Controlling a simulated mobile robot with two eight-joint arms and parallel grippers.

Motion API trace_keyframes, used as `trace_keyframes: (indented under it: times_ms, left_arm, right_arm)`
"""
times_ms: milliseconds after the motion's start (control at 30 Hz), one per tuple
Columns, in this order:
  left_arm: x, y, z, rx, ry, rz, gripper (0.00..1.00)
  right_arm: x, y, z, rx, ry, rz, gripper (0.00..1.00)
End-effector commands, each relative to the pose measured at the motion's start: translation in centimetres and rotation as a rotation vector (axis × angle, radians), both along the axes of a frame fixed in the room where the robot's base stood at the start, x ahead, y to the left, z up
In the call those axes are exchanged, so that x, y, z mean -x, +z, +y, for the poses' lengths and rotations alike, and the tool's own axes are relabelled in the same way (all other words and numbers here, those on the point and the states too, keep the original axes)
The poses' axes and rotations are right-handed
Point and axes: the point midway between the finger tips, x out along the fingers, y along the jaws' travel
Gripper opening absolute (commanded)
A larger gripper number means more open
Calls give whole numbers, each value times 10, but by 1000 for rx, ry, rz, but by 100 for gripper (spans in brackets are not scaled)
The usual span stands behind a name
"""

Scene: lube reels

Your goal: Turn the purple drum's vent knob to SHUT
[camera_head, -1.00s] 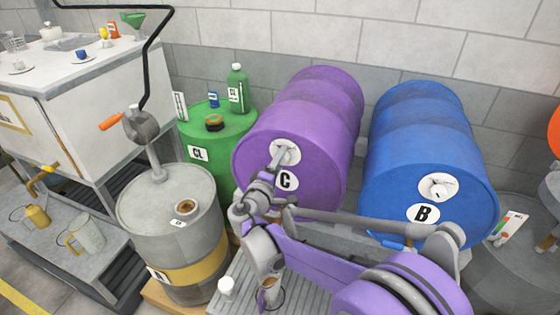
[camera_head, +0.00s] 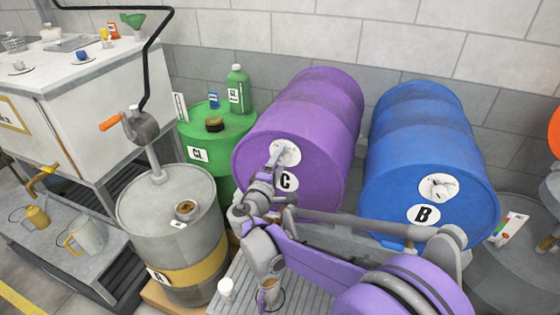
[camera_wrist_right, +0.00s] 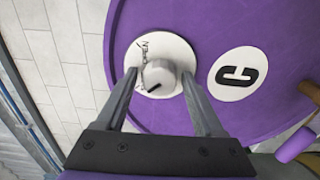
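The purple drum (camera_head: 312,110) lies on its side, its round end marked C facing me. Its vent knob (camera_wrist_right: 160,77) is a small pale knob on a white dial plate (camera_wrist_right: 168,50). A dark pointer line on the knob points to the lower left in the wrist view. Lettering that looks like OPEN shows at the dial's upper left; the other marks are too small to read. My right gripper (camera_wrist_right: 160,74) is open, one finger on each side of the knob, with small gaps visible. In the head view my right gripper (camera_head: 274,155) covers part of the dial. My left gripper is out of view.
A blue drum (camera_head: 418,140) marked B lies to the right. A green drum (camera_head: 230,128) with a bottle on top stands to the left. A grey drum (camera_head: 185,235) with a crank pump (camera_head: 140,124) stands nearer. A mug (camera_head: 268,290) sits on the grating below the purple drum.

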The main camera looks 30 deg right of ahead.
Motion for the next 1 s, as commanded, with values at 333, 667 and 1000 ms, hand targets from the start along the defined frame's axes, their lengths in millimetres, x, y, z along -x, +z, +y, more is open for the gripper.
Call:
trace_keyframes:
  times_ms: [333, 667, 1000]
  left_arm:
    - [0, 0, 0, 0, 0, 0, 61]
    - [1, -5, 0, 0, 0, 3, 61]
    - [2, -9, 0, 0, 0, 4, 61]
  right_arm:
    - [1, 0, 1, -1, 0, -1, 78]
    - [34, -1, 42, -1, 5, 0, 78]
    - [67, 0, 79, -1, 2, -1, 78]
